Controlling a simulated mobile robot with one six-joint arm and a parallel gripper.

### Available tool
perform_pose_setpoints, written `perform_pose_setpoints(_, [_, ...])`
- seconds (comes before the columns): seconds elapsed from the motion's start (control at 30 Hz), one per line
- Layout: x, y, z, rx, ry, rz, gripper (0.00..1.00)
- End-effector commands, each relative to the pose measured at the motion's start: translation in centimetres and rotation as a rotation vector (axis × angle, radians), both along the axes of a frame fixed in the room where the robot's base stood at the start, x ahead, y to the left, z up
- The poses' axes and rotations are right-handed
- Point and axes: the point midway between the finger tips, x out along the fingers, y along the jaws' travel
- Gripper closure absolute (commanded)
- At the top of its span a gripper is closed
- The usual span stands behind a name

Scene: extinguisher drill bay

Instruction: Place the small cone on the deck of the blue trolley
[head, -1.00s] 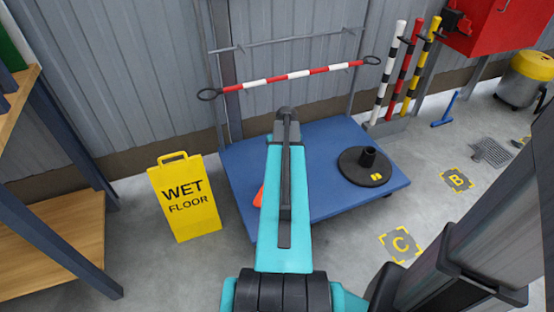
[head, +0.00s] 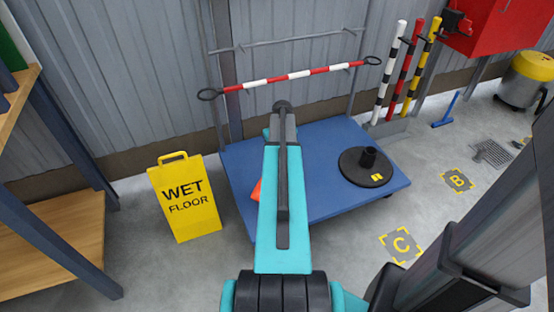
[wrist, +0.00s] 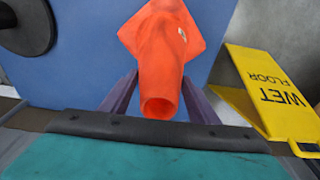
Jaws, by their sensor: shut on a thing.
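The small orange cone (wrist: 166,50) is between the fingers of my gripper (wrist: 160,90) in the wrist view, its narrow open end towards the camera and its square base farther off. My gripper is shut on it. In the head view only a sliver of the cone (head: 256,190) shows at the left of my arm, which hides the fingers. The blue trolley (head: 330,145) has a flat deck, and the cone appears over its left part. The deck also fills the background in the wrist view (wrist: 85,55). I cannot tell whether the cone touches the deck.
A black round base (head: 366,168) stands on the deck's right side. A red-white bar (head: 290,76) crosses the trolley's back. A yellow wet-floor sign (head: 184,198) stands close to the left. Striped posts (head: 407,75) stand behind right.

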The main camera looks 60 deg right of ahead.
Motion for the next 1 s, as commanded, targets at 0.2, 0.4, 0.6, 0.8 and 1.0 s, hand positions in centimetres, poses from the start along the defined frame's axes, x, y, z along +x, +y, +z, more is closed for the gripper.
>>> perform_pose_setpoints(0.2, [0.0, 0.0, -2.4, 0.001, 0.0, 0.0, 0.86])
perform_pose_setpoints(0.4, [0.0, -0.1, -3.1, 0.0, -0.001, -0.001, 0.86])
perform_pose_setpoints(0.6, [-0.1, 0.0, -3.1, 0.0, 0.0, -0.001, 0.38])
perform_pose_setpoints(0.8, [-0.1, 0.0, -3.1, 0.0, 0.0, -0.001, 0.25])
perform_pose_setpoints(1.0, [-0.1, 0.0, -3.0, 0.0, 0.0, -0.001, 0.25])
